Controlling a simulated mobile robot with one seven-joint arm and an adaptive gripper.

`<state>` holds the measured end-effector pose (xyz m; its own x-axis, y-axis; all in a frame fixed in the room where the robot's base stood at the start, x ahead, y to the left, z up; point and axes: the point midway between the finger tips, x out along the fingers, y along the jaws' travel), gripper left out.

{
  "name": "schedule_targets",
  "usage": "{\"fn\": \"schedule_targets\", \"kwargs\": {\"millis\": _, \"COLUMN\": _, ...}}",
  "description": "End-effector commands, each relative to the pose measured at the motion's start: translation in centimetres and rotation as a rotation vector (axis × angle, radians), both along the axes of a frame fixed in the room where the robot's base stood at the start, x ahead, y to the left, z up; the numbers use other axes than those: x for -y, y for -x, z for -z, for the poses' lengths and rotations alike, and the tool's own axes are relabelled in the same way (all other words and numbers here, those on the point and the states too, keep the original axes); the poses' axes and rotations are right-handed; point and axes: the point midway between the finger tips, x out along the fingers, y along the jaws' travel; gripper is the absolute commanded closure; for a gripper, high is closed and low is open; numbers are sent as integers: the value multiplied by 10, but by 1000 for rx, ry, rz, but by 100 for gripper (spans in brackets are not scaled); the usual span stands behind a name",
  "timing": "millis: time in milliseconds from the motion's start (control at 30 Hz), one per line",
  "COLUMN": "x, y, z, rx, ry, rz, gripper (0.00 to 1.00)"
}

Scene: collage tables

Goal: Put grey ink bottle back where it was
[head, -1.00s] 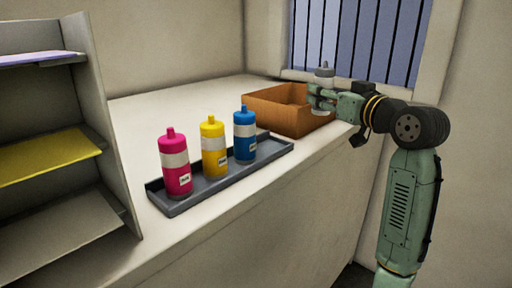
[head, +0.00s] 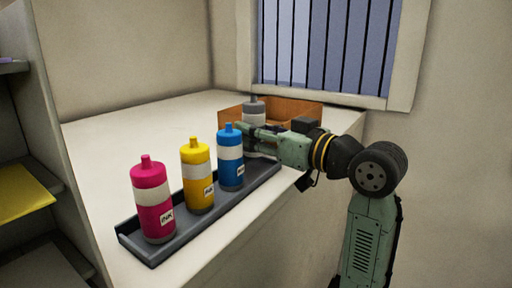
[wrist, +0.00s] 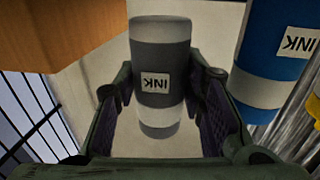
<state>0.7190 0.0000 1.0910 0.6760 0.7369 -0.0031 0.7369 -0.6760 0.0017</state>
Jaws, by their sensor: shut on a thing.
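The grey ink bottle (head: 254,108) is upright at the far end of the dark grey tray (head: 182,238), just beyond the blue bottle. My gripper (head: 256,138) is shut around its middle from the right. In the wrist view, the grey bottle (wrist: 160,45) stands between both fingers with its label showing. The blue ink bottle (head: 231,172) stands in the tray close to the fingers; it also shows at the right of the wrist view (wrist: 265,60). The grey bottle's base is partly hidden in the head view, and I cannot tell whether it touches the tray.
The yellow bottle (head: 197,182) and magenta bottle (head: 153,205) stand in the tray nearer me. An orange-brown box (head: 232,112) sits behind the gripper, below the barred window (head: 325,45). A shelf unit (head: 45,130) is at the left. The white counter (head: 120,135) is clear left of the tray.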

Motion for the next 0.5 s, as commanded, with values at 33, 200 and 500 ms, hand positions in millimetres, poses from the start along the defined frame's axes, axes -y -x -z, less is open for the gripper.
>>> {"fn": "schedule_targets", "kwargs": {"millis": 33, "x": 0, "y": 0, "z": 9, "rx": -4, "ry": -3, "rz": 0, "gripper": 93}}
{"fn": "schedule_targets", "kwargs": {"millis": 200, "x": 0, "y": 0, "z": 30, "rx": -3, "ry": -3, "rz": 0, "gripper": 93}}
{"fn": "schedule_targets", "kwargs": {"millis": 500, "x": 0, "y": 0, "z": 33, "rx": -1, "ry": -1, "rz": 0, "gripper": 93}}
